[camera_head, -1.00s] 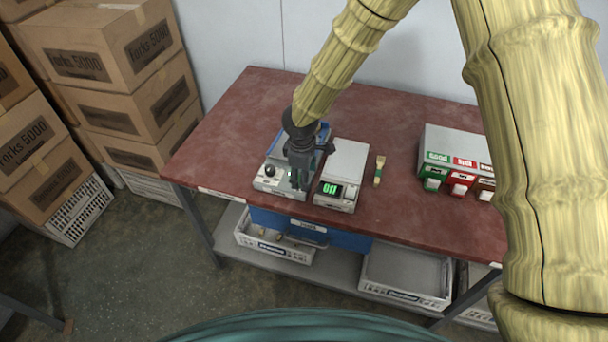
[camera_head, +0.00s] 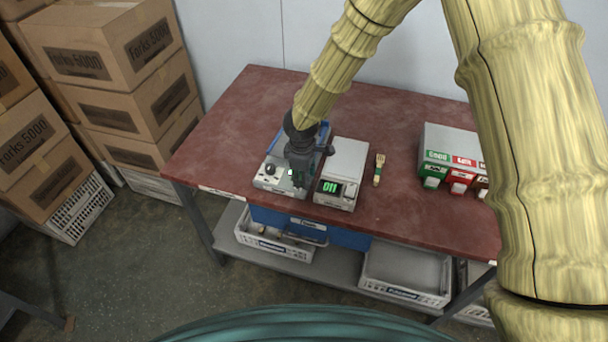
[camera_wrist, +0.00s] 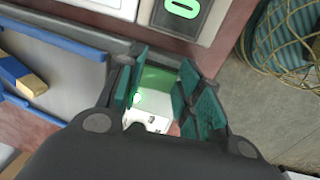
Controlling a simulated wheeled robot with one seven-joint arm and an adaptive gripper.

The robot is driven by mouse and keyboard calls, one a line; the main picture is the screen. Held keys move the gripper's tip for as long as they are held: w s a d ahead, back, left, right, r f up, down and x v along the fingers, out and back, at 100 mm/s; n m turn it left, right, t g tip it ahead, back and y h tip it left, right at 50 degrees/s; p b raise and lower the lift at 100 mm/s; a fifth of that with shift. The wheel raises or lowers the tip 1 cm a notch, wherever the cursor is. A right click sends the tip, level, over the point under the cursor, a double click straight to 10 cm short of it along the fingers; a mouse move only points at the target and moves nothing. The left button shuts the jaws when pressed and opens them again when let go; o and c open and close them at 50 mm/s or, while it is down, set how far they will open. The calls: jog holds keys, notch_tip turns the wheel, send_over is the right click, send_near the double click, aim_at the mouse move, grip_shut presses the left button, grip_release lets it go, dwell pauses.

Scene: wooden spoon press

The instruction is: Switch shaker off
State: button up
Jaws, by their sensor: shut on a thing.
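The shaker (camera_head: 267,181) is a light grey box with a blue-edged top and a dark knob, at the table's front left. My gripper (camera_head: 299,178) points down at the right part of its front control panel. In the wrist view my gripper (camera_wrist: 160,88) has its teal finger pads on both sides of a green-lit patch of the shaker's panel (camera_wrist: 148,118). It is shut on the shaker's switch there, which the fingers largely hide. The shaker's tray (camera_wrist: 70,62) shows at left, with a blue and wooden piece (camera_wrist: 22,76) in it.
A scale (camera_head: 345,165) with a green display stands close to the right of the shaker. A small wooden fork (camera_head: 379,168) lies beyond it. A box with coloured chutes (camera_head: 450,150) is at right. The red table (camera_head: 235,120) is clear at back left.

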jog(key=shift+r+p, duration=0.2)
jog(key=shift+p, duration=0.15)
jog(key=g+p, duration=0.1)
jog(key=p, duration=0.1)
jog(key=shift+w+p, duration=0.2)
jog(key=shift+p, duration=0.1)
jog(key=shift+w+d+f+g+y+p, duration=0.1)
jog(key=shift+w+f+g+y+p, duration=0.1)
jog(key=shift+g+y+p, duration=0.5)
jog(key=shift+g, duration=0.3)
jog(key=o, duration=1)
jog(key=shift+r+h, duration=0.15)
jog(key=shift+h, duration=0.15)
jog(key=r, duration=0.4)
jog(key=w+r, duration=0.1)
jog(key=r, duration=0.6)
jog(key=shift+w+d+r, duration=0.25)
jog(key=shift+r, duration=0.05)
